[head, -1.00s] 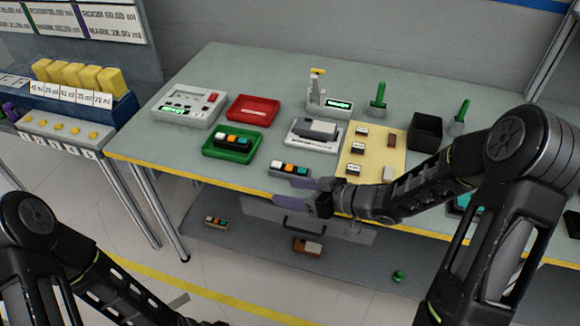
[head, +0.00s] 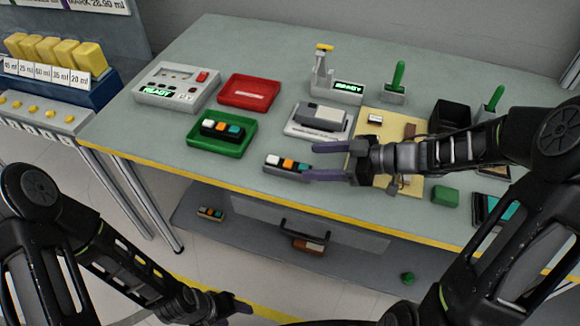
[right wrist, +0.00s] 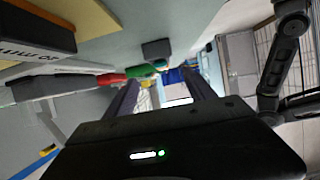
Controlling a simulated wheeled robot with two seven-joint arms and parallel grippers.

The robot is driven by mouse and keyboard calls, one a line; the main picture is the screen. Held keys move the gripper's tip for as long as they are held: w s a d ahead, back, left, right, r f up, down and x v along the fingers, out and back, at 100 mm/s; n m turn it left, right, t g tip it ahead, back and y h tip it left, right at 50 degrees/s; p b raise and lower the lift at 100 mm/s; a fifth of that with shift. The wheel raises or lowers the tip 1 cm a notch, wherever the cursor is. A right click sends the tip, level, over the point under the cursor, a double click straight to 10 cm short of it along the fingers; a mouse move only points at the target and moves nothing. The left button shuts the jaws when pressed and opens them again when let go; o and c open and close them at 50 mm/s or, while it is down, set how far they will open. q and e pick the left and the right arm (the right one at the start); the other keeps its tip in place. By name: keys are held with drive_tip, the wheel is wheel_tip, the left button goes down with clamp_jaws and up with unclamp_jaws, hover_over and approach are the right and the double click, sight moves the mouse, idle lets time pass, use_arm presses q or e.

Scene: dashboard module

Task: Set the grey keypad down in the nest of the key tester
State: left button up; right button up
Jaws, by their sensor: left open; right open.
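The grey keypad (head: 287,166), with white, orange and teal keys, lies on the bench near its yellow front edge. My right gripper (head: 313,161) is open at the keypad's right end, its purple fingers pointing left. I cannot tell whether they touch it. In the right wrist view the open fingers (right wrist: 160,95) show, but I cannot make out the keypad. My left gripper (head: 240,308) is open and empty, low in front of the bench. Two devices show green READY displays: a flat white box (head: 177,86) and a post unit (head: 335,84). I cannot tell which is the key tester.
A green tray (head: 199,146) holds a dark keypad (head: 222,130). A red tray (head: 248,93) stands behind it. A white cradle (head: 318,134) holds a grey block. A yellow mat (head: 375,130) with small parts and a black bin (head: 450,117) lie right. Bare bench shows left of the keypad.

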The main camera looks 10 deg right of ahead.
sight(291, 163)
drive_tip(key=shift+w+f, duration=0.1)
drive_tip(key=shift+f, duration=0.05)
drive_tip(key=shift+x, duration=1.2)
drive_tip(key=shift+a, duration=0.1)
drive_tip(key=shift+s+x, duration=0.2)
drive_tip(key=shift+x, duration=2.4)
drive_tip(key=shift+a, duration=0.2)
clamp_jaws()
